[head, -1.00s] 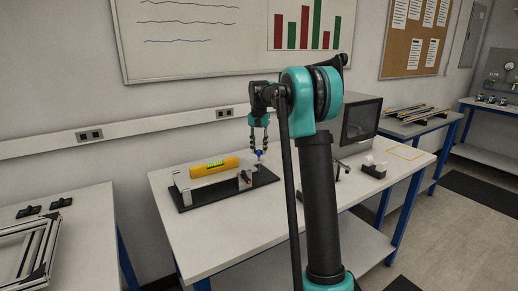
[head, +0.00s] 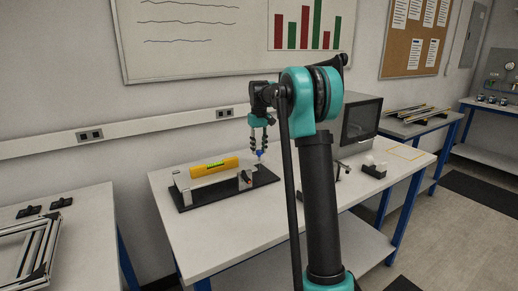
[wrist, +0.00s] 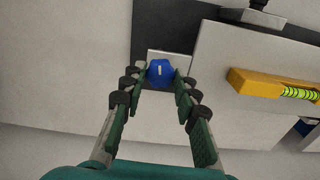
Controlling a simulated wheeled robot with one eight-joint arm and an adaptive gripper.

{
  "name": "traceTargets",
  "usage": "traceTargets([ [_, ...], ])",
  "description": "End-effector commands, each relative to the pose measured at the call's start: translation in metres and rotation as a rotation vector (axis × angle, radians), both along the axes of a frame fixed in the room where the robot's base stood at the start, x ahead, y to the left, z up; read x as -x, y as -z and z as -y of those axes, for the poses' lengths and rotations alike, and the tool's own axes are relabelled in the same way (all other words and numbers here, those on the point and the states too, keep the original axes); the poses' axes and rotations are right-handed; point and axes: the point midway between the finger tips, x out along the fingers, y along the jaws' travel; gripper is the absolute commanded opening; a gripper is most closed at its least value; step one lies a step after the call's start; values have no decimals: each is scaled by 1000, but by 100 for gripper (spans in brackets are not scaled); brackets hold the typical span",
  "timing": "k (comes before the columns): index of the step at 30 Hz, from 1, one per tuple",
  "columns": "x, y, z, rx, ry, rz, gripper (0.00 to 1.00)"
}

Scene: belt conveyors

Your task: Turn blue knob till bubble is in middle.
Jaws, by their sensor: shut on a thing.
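The blue knob (wrist: 160,72) has a pale line on its top and sits between my fingertips in the wrist view. My gripper (wrist: 157,76) points down and is shut on it. The knob also shows as a small blue spot under my gripper (head: 260,152) in the head view. A yellow spirit level (head: 214,167) lies on a pale bar on the black base plate (head: 200,202), left of the knob. Its green vial (wrist: 298,92) shows at the right of the wrist view. I cannot tell where the bubble sits.
The fixture stands on a white table (head: 225,225) with bare surface in front. A dark monitor (head: 361,122) and a small tape dispenser (head: 374,169) stand to the right. The wall (head: 60,110) is close behind the table.

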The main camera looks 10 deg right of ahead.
Motion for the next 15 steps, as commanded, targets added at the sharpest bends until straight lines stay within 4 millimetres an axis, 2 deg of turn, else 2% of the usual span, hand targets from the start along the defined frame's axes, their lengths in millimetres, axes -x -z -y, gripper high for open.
traceTargets([
  [15,-1,0,0,0,-43,2,1],
])
